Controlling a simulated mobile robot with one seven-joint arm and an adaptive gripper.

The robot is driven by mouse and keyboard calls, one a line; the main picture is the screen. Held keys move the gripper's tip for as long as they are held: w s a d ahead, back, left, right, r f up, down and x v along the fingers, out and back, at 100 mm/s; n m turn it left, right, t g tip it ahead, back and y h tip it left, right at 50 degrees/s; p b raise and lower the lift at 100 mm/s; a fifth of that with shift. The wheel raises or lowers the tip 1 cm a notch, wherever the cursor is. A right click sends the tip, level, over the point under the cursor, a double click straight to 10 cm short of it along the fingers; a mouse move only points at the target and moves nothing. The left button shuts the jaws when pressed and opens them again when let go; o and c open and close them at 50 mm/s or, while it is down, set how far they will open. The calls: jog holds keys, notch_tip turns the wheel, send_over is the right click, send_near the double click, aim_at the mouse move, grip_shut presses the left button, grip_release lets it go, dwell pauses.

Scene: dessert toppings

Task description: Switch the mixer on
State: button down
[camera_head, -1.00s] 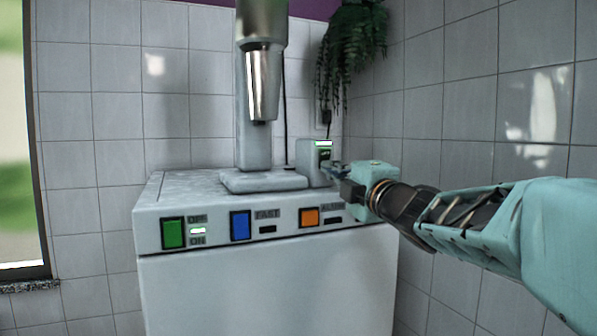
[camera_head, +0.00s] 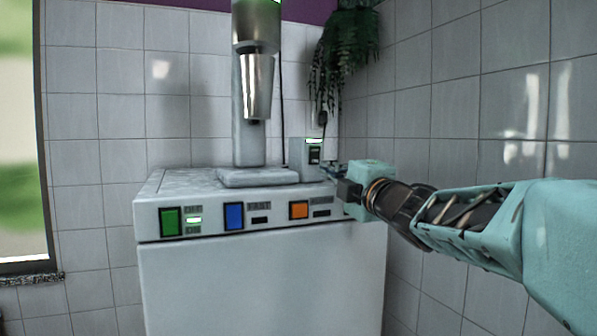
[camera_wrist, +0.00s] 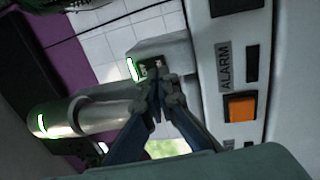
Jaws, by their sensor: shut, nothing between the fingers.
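The mixer (camera_head: 249,130) stands on the white cabinet, with a metal cup (camera_head: 257,85) hanging from its head. A small grey switch box (camera_head: 296,157) stands at its right, with a dark switch (camera_head: 315,156) below a lit green strip (camera_head: 314,140). In the wrist view the strip (camera_wrist: 131,68) glows green beside the dark switch (camera_wrist: 152,68). Green light also shows on the mixer head (camera_head: 277,2). My gripper (camera_head: 331,169) is just right of the box. In the wrist view its fingertips (camera_wrist: 156,92) are shut and empty, close to the switch; I cannot tell whether they touch.
The cabinet front carries a green switch (camera_head: 171,221) with a lit green lamp (camera_head: 194,220), a blue switch (camera_head: 234,217) and an orange switch (camera_head: 298,209). A tiled wall (camera_head: 480,130) stands at right. A plant (camera_head: 346,45) hangs above the box.

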jog(key=r+v, duration=0.1)
jog(key=v, duration=0.7)
jog(key=s+d+f+m+g+h, duration=0.2)
jog(key=s+d+f+m+h, duration=0.3)
jog(key=f+m, duration=0.45)
jog(key=s+a+f+m+g, duration=0.2)
jog(key=s+f+m+g, duration=0.2)
jog(key=s+f, duration=0.35)
jog(key=s+a+f+m+g+h, duration=0.1)
jog(key=s+a+f+m+g, duration=0.2)
jog(key=s+f, duration=0.4)
jog(key=s+a+f+m+g, duration=0.1)
jog(key=s+f+m+g, duration=0.4)
jog(key=f, duration=0.4)
notch_tip(320, 180, up, 19)
jog(key=s+p, duration=0.2)
jog(key=p, duration=1.8)
jog(key=shift+r+t, duration=0.2)
jog(key=shift+t, duration=0.2)
